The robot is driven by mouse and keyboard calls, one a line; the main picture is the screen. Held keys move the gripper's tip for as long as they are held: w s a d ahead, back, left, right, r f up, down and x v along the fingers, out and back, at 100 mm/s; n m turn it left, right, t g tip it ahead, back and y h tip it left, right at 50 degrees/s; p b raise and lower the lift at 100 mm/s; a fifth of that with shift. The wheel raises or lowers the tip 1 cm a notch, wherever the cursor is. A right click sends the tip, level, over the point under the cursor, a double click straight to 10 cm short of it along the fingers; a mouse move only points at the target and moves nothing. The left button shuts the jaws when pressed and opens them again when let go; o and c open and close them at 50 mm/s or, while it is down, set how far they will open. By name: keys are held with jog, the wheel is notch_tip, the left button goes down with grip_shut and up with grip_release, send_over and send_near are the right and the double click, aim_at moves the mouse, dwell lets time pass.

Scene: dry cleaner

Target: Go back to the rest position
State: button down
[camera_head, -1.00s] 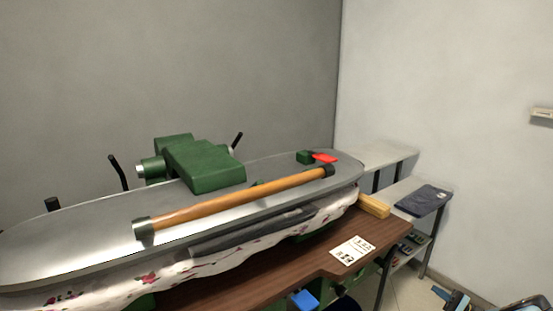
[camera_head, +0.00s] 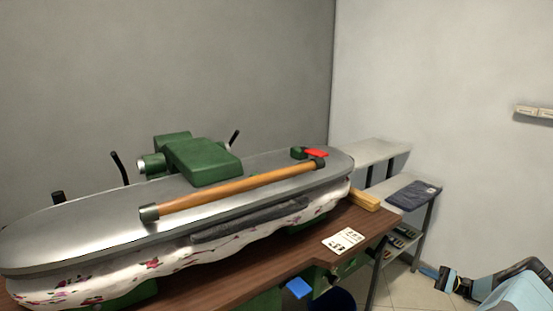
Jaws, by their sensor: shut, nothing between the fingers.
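My arm, pale blue with black parts, reaches in from the lower right corner. My gripper (camera_head: 447,279) is the dark end of it, pointing left. It looks shut and empty, and is small in view. It is in front of the floor, to the right of the pressing machine and the shelf, and touches neither in this view.
A pressing machine with a grey metal top (camera_head: 90,222), wooden handle (camera_head: 235,188) and floral cover (camera_head: 170,262) fills the left. A brown table (camera_head: 300,255) holds a white card (camera_head: 343,240). A grey shelf (camera_head: 372,152) bears folded dark cloth (camera_head: 413,195). Right-hand floor is open.

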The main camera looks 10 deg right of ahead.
jog(key=w+a+r+n+g+h, duration=0.2)
jog(key=w+a+r+g, duration=0.2)
jog(key=a+r, duration=0.45)
jog(key=w+a+r+n+g+h, duration=0.25)
jog(key=w+a+r+g, duration=0.2)
jog(key=r, duration=0.65)
jog(key=s+a+r+n+g+h, duration=0.35)
jog(key=a+r+h, duration=0.25)
jog(key=a+r, duration=1.25)
jog(key=s+a+r+n+t+h, duration=0.25)
jog(key=s+a+r+h, duration=0.35)
jog(key=s+a+r, duration=0.65)
jog(key=s+a+r+n+t+h, duration=0.1)
jog(key=s+t, duration=0.1)
jog(key=s, duration=0.9)
jog(key=s+a+r+n+t+h, duration=0.1)
jog(key=s+n+t, duration=0.1)
jog(key=s, duration=0.9)
jog(key=shift+s+a+r+t, duration=0.15)
jog(key=shift+s+a+t, duration=0.05)
jog(key=shift+t, duration=0.35)
